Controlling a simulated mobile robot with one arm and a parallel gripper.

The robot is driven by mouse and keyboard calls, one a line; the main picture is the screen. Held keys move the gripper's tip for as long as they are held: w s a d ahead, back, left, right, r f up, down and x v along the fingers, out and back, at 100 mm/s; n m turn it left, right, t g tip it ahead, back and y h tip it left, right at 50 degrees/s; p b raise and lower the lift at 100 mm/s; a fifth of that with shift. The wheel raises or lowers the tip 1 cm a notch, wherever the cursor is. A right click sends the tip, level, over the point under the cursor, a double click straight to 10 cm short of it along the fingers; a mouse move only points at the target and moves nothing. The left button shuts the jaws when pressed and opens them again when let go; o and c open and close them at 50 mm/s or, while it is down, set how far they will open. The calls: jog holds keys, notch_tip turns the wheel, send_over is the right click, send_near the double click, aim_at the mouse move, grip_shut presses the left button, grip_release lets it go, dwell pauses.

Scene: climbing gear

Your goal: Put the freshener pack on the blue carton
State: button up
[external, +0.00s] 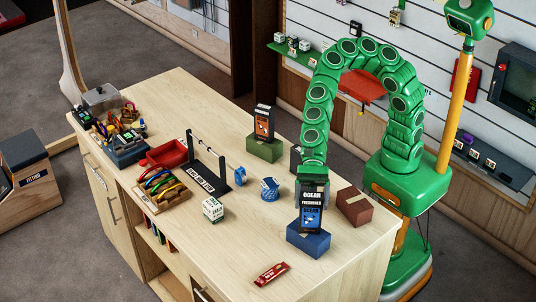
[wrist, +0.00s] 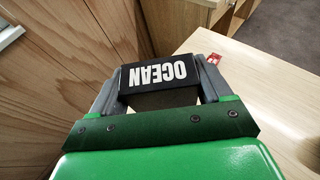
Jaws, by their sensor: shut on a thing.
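The freshener pack (external: 310,217), black and blue with "OCEAN" lettering, is upright under my gripper (external: 312,182) in the external view. My gripper is shut on its top end. In the wrist view the pack's black end (wrist: 158,83) sits between the two grey fingers of my gripper (wrist: 160,72). The blue carton (external: 308,243) is on the counter directly below the pack. The pack's lower end overlaps the carton in the picture, and I cannot tell whether they touch. The carton is not visible in the wrist view.
A brown carton (external: 354,207) lies to the right and a green carton (external: 264,148) with an orange-black pack (external: 263,123) stands behind. A blue tape roll (external: 269,189), white cube (external: 213,209) and red packet (external: 271,274) lie around.

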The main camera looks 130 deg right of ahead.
jog(key=o, duration=1.3)
jog(key=shift+f, duration=0.1)
jog(key=shift+o, duration=0.2)
jog(key=shift+s+d+r, duration=0.25)
jog(key=shift+d+r, duration=0.05)
jog(key=shift+d, duration=0.05)
jog(key=v, duration=1.1)
jog(key=shift+s+r, duration=0.1)
